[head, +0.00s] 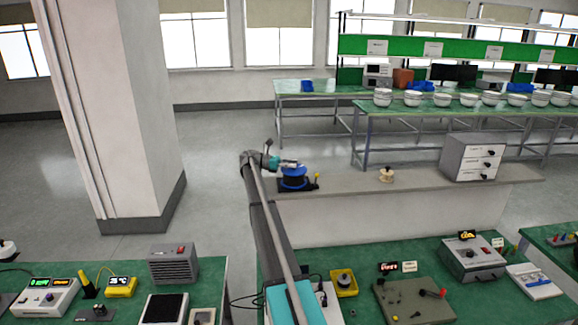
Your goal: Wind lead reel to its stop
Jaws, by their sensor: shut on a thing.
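The lead reel (293,179) is a blue and black drum on a dark base, standing on the grey ledge behind the near green bench. A small yellow knob (317,177) stands at the right of its base. My arm reaches out from the bottom middle, and my gripper (291,164) is at the top of the reel, shut on a part of it. The gripper is small in the view. It covers the reel's top, so the exact part between the fingers is hidden.
A cream spool-like object (386,175) and a grey drawer cabinet (472,157) stand further right on the ledge (420,188). A thick pillar (140,110) is at the left. Instruments, including a grey-topped panel (414,301), crowd the near benches. The ledge between reel and spool is clear.

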